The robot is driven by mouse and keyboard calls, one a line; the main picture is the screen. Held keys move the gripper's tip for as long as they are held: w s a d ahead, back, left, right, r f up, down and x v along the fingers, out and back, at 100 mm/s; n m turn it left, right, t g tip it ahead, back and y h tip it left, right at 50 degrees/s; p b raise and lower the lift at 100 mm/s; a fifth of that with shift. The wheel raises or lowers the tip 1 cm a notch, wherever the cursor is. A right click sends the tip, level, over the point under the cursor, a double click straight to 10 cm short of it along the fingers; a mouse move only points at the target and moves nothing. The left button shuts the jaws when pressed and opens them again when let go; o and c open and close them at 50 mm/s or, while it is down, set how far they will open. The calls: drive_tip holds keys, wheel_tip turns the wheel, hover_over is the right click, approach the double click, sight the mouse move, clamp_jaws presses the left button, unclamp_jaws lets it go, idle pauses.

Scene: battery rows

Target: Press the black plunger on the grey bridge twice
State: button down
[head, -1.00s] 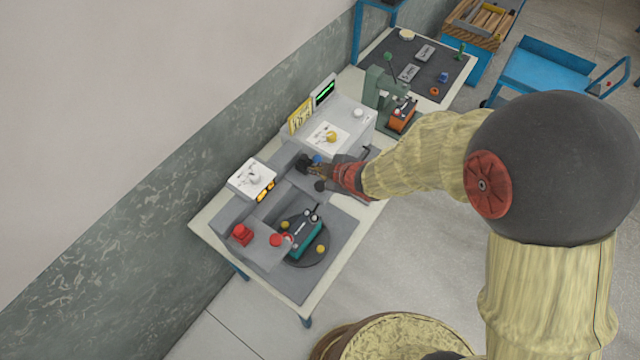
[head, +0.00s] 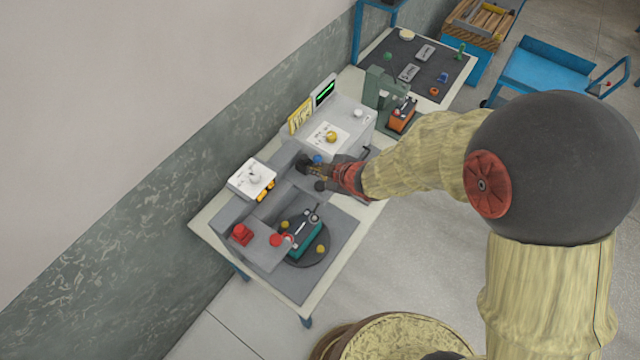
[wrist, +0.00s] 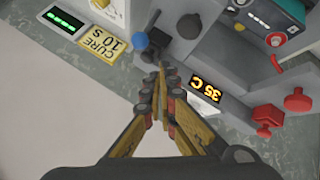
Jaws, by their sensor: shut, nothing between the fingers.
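The grey bridge (head: 289,172) stands crosswise near the middle of the bench, with two black parts on it. A round black knob, which looks like the plunger (head: 320,185), is at its near end; it also shows in the wrist view (wrist: 190,26). A black block (head: 303,160) is at its far end, partly behind the fingertips in the wrist view. My gripper (head: 313,170) is shut and empty. Its tips (wrist: 164,68) are over the bridge, close to the block. I cannot tell whether they touch it.
A blue knob (head: 318,159) is right beside the fingertips. A white box (head: 251,177) with an orange display is left of the bridge. Red controls (head: 241,233) sit on another grey bridge by a teal battery (head: 304,236). A yellow sign (head: 300,116) stands behind.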

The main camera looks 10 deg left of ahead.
sight(318, 187)
drive_tip(key=shift+r+p, duration=1.95)
drive_tip(key=shift+p, duration=1.8)
drive_tip(key=shift+f, duration=0.25)
wheel_tip(318, 187, down, 8)
drive_tip(key=b, duration=0.7)
drive_tip(key=shift+f, duration=0.25)
drive_tip(key=shift+f, duration=0.1)
drive_tip(key=shift+f+b, duration=0.3)
drive_tip(key=shift+b, duration=0.2)
drive_tip(key=shift+f+b, duration=0.95)
drive_tip(key=shift+f, duration=0.1)
drive_tip(key=shift+r, duration=0.1)
drive_tip(key=shift+r+p, duration=1.1)
drive_tip(key=shift+r, duration=0.3)
